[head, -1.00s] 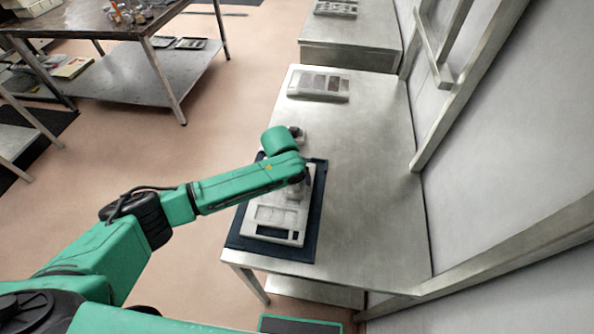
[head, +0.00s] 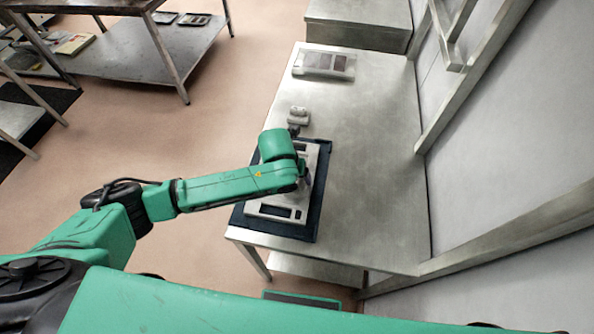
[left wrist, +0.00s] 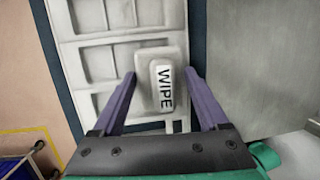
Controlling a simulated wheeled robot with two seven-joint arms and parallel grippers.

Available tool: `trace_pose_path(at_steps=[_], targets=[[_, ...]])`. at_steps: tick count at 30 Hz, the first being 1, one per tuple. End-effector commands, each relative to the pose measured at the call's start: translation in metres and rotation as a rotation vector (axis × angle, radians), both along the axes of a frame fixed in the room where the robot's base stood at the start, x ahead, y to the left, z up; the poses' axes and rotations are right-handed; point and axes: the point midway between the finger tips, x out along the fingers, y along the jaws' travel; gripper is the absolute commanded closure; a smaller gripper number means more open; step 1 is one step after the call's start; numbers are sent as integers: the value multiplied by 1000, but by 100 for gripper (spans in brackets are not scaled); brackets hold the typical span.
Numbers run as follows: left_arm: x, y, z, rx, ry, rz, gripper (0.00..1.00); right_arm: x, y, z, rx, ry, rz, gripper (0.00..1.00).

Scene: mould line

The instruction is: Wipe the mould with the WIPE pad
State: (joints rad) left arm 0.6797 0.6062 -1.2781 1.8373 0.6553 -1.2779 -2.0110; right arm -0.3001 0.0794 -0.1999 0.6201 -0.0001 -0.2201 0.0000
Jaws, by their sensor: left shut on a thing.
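The pale grey mould (head: 272,211) lies on a dark mat (head: 312,222) on the steel table; my left arm covers much of it in the head view. In the left wrist view the mould (left wrist: 110,54) shows several shallow rectangular cells. My left gripper (left wrist: 163,76) is shut on the WIPE pad (left wrist: 165,88), a grey block with a white label, and has it over the mould's cells. I cannot tell whether the pad touches the mould. In the head view the left gripper and the pad are mostly hidden behind the wrist. My right gripper is out of view.
A small grey item (head: 298,116) stands just beyond the mat. Another mould-like tray (head: 325,64) lies at the far end of the steel table (head: 375,150). The table's right side is clear, with a wall and rails beside it. A shelved workbench (head: 120,60) stands far left.

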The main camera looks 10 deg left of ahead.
Motion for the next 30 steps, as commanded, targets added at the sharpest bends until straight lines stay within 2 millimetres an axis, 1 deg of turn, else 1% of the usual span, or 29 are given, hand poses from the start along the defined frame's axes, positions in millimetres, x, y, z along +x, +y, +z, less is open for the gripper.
trace_pose_path(at_steps=[5,13,18,20,27,30], targets=[[-5,0,0,0,0,1,68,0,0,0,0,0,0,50],[-27,2,-1,1,0,-1,68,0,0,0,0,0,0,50],[-34,2,-2,0,1,0,68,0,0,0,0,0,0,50],[-32,2,-2,0,0,1,68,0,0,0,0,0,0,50],[-10,0,0,0,-3,1,68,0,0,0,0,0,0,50],[-4,0,1,0,-1,1,68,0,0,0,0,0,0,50]])
